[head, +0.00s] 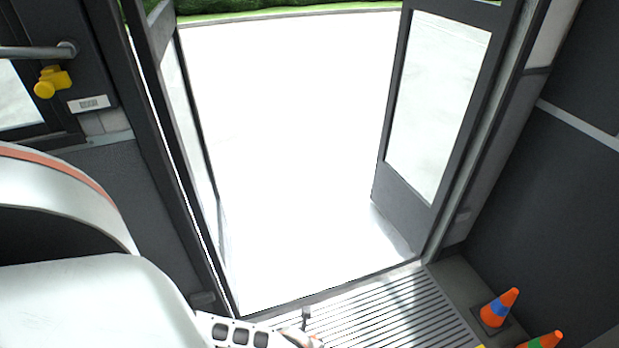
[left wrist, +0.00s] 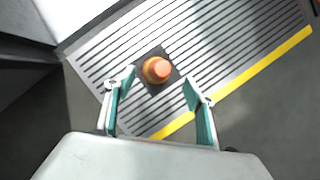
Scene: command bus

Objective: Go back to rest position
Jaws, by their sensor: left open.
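My left gripper (left wrist: 159,78) shows in the left wrist view with its two teal-lined fingers spread apart and nothing between them. Past its fingertips, an orange cone (left wrist: 157,69) on a dark square base stands on the ribbed floor, seen from above. My right gripper is in neither view.
An open double door (head: 437,110) leads to bright ground outside. The ribbed floor (head: 375,315) lies inside it. An orange-and-blue cone (head: 500,307) and an orange-and-green cone (head: 541,341) stand at lower right. A yellow strip (left wrist: 262,72) edges the ribbed floor. A rail with a yellow fitting (head: 54,81) is upper left.

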